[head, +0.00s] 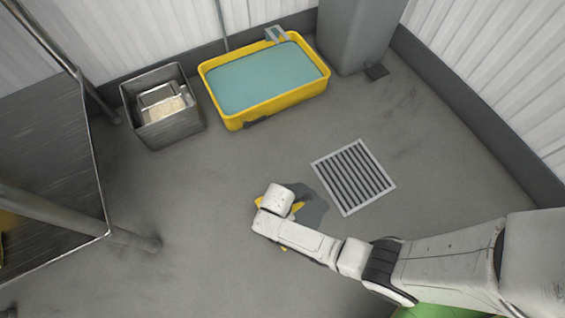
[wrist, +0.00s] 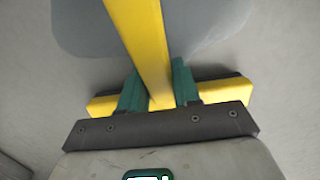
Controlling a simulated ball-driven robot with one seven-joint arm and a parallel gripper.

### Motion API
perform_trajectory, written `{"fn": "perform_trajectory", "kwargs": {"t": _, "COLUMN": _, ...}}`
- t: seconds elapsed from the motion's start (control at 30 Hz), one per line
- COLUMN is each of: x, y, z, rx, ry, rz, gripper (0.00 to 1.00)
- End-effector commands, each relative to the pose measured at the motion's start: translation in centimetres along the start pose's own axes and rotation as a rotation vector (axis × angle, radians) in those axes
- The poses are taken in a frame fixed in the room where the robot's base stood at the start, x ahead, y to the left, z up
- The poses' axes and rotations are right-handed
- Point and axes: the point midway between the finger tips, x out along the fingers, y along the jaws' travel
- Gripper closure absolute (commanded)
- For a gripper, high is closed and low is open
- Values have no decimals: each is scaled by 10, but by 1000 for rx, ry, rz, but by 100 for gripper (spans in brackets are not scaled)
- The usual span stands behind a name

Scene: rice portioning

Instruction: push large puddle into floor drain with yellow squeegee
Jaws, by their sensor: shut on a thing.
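The yellow squeegee (wrist: 138,30) fills the middle of the wrist view, its handle running up the picture and its crossbar lying across below. My gripper (wrist: 156,78) is shut on the handle, with a green finger on each side. In the head view only small yellow parts of the squeegee (head: 297,208) show around my white wrist, which hides the gripper. The dark puddle (head: 314,203) lies beside and partly behind my wrist, just left of the floor drain (head: 353,177). The puddle also shows as a grey patch in the wrist view (wrist: 85,30). The drain is a square metal grate.
A yellow tub (head: 265,106) of bluish water stands at the back wall. A metal bin (head: 168,132) with a tray inside stands left of it. A metal table (head: 60,170) is at the left.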

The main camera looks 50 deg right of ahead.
Motion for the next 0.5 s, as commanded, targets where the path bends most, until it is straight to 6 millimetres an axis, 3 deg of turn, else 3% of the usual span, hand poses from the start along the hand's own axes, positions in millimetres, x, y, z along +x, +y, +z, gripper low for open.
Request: {"fn": "perform_trajectory", "kwargs": {"t": 0.5, "x": 3, "y": 0, "z": 1, "rx": 1, "ry": 0, "rz": 1, "gripper": 100}}
